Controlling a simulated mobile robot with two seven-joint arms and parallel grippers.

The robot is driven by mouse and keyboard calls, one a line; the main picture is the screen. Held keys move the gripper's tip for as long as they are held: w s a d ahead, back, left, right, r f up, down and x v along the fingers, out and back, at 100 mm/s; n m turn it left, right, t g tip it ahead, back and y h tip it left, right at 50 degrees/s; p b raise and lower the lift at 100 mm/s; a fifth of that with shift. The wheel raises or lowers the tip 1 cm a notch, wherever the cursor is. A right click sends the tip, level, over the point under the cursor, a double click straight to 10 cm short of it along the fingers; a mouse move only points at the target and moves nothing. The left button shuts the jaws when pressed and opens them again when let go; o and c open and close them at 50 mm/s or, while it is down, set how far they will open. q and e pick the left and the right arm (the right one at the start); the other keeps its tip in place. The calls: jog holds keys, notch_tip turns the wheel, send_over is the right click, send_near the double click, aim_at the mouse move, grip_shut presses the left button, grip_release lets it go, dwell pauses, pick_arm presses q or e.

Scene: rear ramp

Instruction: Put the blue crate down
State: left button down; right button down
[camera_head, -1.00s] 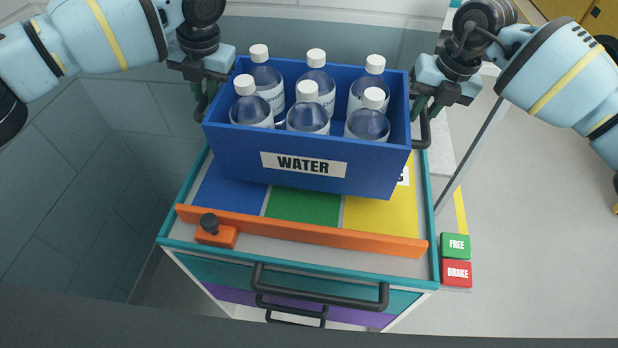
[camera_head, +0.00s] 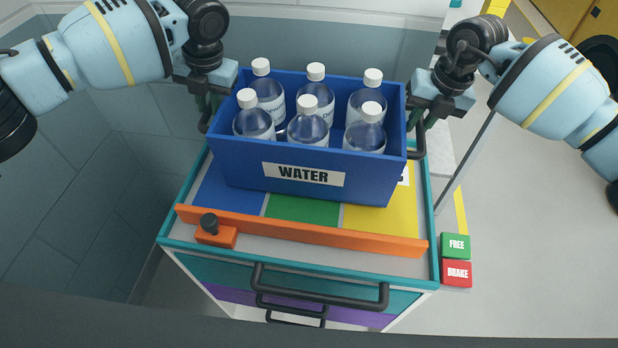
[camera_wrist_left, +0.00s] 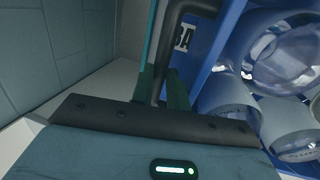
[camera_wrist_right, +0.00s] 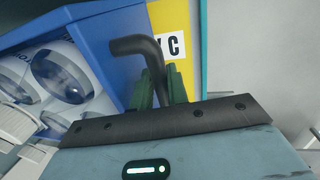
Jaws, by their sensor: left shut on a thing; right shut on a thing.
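The blue crate (camera_head: 240,165) carries a white WATER label and holds several clear bottles with white caps. It is over the top of a cart with blue, green and yellow patches; I cannot tell whether its base touches the top. My left gripper (camera_head: 207,105) is shut on the black handle at the crate's left end; the handle also shows in the left wrist view (camera_wrist_left: 167,45). My right gripper (camera_head: 420,118) is shut on the black handle at the right end, seen in the right wrist view (camera_wrist_right: 150,58). The crate hides the back of the cart top.
An orange bar (camera_head: 300,232) with a dark knob (camera_head: 209,224) runs along the cart's front. The teal rim (camera_head: 432,215) edges the top. Green FREE (camera_head: 455,246) and red BRAKE (camera_head: 457,273) buttons sit at the right. Black drawer handles (camera_head: 320,299) stick out in front.

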pick_arm(q)
jog(key=shift+w+r, duration=0.1)
jog(key=shift+r, duration=0.3)
pick_arm(e)
jog(key=shift+w+r, duration=0.1)
jog(key=shift+r, duration=0.35)
pick_arm(q)
jog(key=c, duration=1.8)
grip_release()
jog(key=shift+f, duration=0.4)
pick_arm(e)
jog(key=c, duration=1.8)
grip_release()
jog(key=shift+f, duration=0.45)
pick_arm(q)
jog(key=o, duration=0.4)
jog(key=shift+s+r, duration=0.1)
jog(key=shift+s, duration=0.25)
pick_arm(e)
jog(key=o, duration=0.4)
jog(key=shift+s+r, duration=0.1)
jog(key=shift+s, duration=0.25)
pick_arm(q)
jog(key=shift+o, duration=0.2)
pick_arm(e)
jog(key=shift+o, duration=0.2)
